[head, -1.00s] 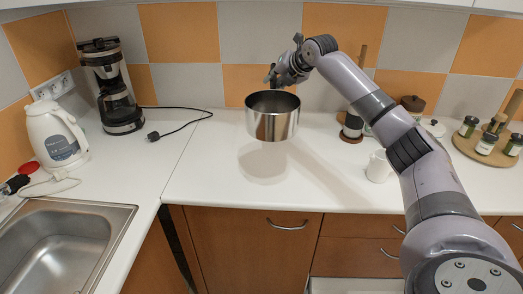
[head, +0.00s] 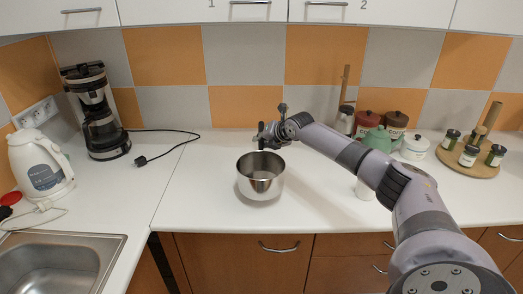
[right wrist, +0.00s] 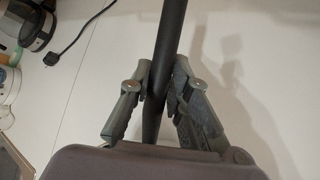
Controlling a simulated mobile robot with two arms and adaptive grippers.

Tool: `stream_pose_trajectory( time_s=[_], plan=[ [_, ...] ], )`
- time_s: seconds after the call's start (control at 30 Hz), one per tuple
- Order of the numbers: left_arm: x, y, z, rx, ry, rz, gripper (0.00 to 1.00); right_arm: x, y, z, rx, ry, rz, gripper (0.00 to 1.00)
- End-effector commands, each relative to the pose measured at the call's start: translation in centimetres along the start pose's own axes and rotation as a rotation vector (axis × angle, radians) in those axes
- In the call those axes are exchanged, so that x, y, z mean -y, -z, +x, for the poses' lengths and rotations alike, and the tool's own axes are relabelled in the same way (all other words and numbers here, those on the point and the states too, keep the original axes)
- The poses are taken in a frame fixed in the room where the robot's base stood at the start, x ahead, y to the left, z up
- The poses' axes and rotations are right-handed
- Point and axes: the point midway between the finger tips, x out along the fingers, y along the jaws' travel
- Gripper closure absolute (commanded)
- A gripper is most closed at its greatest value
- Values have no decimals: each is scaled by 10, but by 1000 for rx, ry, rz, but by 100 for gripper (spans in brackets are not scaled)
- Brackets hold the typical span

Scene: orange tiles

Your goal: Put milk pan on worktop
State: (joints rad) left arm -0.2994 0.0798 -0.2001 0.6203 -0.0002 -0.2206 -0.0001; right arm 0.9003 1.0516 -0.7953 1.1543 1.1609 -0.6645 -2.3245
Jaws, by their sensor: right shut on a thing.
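The milk pan (head: 261,180) is a shiny steel pot, upright over the white worktop (head: 200,215) in the middle of the head view. Its shadow lies close under its base; I cannot tell whether the base touches the surface. My right gripper (head: 268,140) is at the pan's far side. In the right wrist view my right gripper (right wrist: 155,92) is shut on the pan's dark handle (right wrist: 171,35). The pan's bowl is not seen there. My left gripper is not in view.
A coffee maker (head: 102,115), its cord and a white kettle (head: 40,165) stand left, beyond a sink (head: 50,265). A green teapot (head: 379,140), canisters, a white mug (head: 365,189) and a spice tray (head: 470,168) stand right. The worktop around the pan is clear.

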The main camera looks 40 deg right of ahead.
Motion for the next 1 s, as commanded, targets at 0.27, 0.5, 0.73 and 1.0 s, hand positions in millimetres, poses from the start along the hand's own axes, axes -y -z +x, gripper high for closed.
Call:
stream_pose_trajectory(
  time_s=[0.27,0.5,0.73,1.0],
  plan=[
    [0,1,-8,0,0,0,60,17,19,20,1,-2,5,100],
    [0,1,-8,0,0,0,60,23,24,25,4,-3,2,100],
    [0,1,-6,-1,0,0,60,25,27,27,0,0,0,81],
    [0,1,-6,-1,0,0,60,25,26,26,0,0,0,63]
  ],
)
